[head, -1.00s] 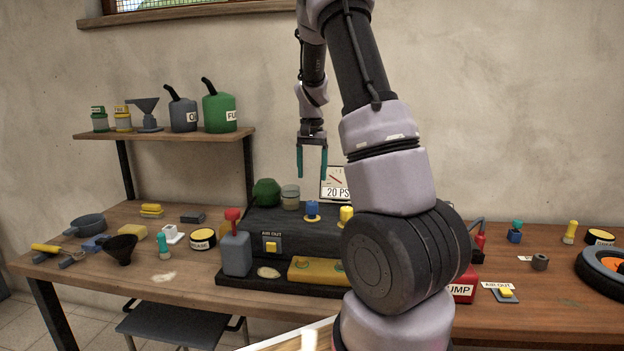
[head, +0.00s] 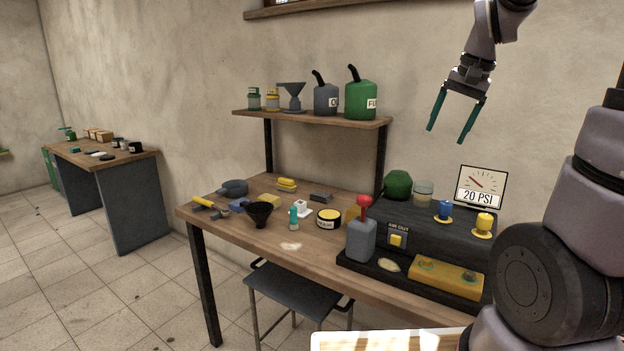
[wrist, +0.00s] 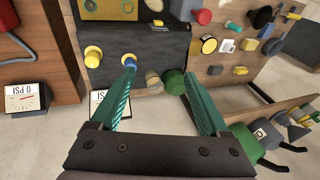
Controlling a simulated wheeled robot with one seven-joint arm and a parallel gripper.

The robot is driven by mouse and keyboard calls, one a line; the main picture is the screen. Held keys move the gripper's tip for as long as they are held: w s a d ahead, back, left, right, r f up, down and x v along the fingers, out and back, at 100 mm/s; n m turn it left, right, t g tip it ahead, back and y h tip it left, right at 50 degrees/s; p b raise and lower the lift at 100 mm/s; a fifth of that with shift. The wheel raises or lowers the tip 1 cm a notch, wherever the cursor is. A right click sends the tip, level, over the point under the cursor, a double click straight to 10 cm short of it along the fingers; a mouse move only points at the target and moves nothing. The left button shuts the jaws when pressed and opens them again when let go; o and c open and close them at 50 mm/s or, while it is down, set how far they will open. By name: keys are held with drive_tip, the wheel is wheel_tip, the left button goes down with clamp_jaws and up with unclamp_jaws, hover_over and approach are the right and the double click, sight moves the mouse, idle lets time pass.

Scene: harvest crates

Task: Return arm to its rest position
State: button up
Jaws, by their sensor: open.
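My gripper (head: 454,119) is open, with its two teal fingers apart and nothing between them. In the head view it hangs at the upper right, in front of the wall and above the black machine (head: 420,228) on the workbench. The wrist view also shows my gripper (wrist: 160,98) open, with the black machine (wrist: 137,45) and its blue knob (wrist: 129,60) and yellow knob (wrist: 93,56) beyond the fingers. My arm runs down the right side of the head view.
A shelf (head: 310,118) carries cans. A second table (head: 95,160) stands far left. Open floor lies between them.

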drive_tip(key=s+a+r+n+t, duration=0.1)
drive_tip(key=s+a+r, duration=0.1)
drive_tip(key=s, duration=0.5)
drive_tip(key=s+a+r+n+t, duration=0.1)
drive_tip(key=s+a, duration=0.3)
drive_tip(key=s, duration=0.4)
drive_tip(key=shift+s+a+r+n+t, duration=0.15)
drive_tip(key=shift+a+r+n+t, duration=0.15)
drive_tip(key=shift+r+t, duration=0.45)
